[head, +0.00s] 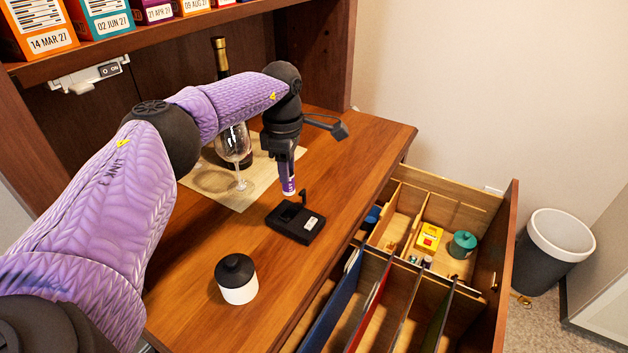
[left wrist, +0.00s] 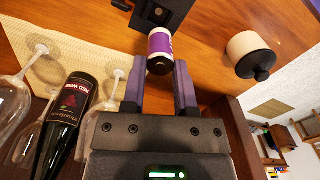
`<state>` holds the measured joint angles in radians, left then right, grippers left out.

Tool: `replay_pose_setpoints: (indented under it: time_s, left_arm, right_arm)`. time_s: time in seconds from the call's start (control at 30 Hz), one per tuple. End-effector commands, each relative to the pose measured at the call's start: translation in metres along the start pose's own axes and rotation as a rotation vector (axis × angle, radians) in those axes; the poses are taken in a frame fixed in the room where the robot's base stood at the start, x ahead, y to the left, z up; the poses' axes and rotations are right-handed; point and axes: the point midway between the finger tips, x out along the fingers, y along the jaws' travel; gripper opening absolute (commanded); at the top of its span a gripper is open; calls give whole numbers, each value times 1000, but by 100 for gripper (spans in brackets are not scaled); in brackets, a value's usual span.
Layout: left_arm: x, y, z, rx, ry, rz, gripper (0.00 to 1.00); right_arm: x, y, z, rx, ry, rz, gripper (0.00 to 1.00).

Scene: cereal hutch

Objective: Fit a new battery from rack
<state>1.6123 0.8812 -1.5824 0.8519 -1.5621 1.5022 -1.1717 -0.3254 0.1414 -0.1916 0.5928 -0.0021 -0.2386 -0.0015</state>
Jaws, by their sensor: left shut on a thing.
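A purple-and-white battery (head: 289,186) is between the fingertips of my left gripper (head: 286,174), which is shut on it above the counter. In the left wrist view the battery (left wrist: 160,45) stands out beyond the two fingertips (left wrist: 160,68). A black device (head: 291,228) with a white label and a small upright part lies on the counter just below the battery. It also shows in the left wrist view (left wrist: 175,14), cut off by the top edge. I cannot tell whether the battery touches it. My right gripper is not in view.
A wine bottle (head: 221,62) and a wine glass (head: 233,145) stand on a mat behind the arm. A white jar with a black lid (head: 237,281) stands on the counter's front left. An open, divided drawer (head: 478,212) at the right holds a yellow box (head: 428,237) and a teal jar (head: 462,244).

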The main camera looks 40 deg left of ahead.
Motion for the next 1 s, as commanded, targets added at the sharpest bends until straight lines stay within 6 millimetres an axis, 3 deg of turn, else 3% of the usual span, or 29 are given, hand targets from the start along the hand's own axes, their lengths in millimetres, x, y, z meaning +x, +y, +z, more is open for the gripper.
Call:
replay_pose_setpoints:
  time_s: [0.17, 0.5, 0.63, 1.0]
  left_arm:
    - [4, 2, -6, -42, 1, -2, 0]
    - [50, 1, -6, -36, 3, -6, 0]
    - [61, 1, -5, -36, 0, -4, 0]
    - [63, 1, -5, -35, -1, -1, 0]
  right_arm:
    - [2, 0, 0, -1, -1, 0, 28]
    - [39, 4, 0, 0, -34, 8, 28]
    - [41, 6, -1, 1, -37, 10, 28]
    - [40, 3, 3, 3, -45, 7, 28]
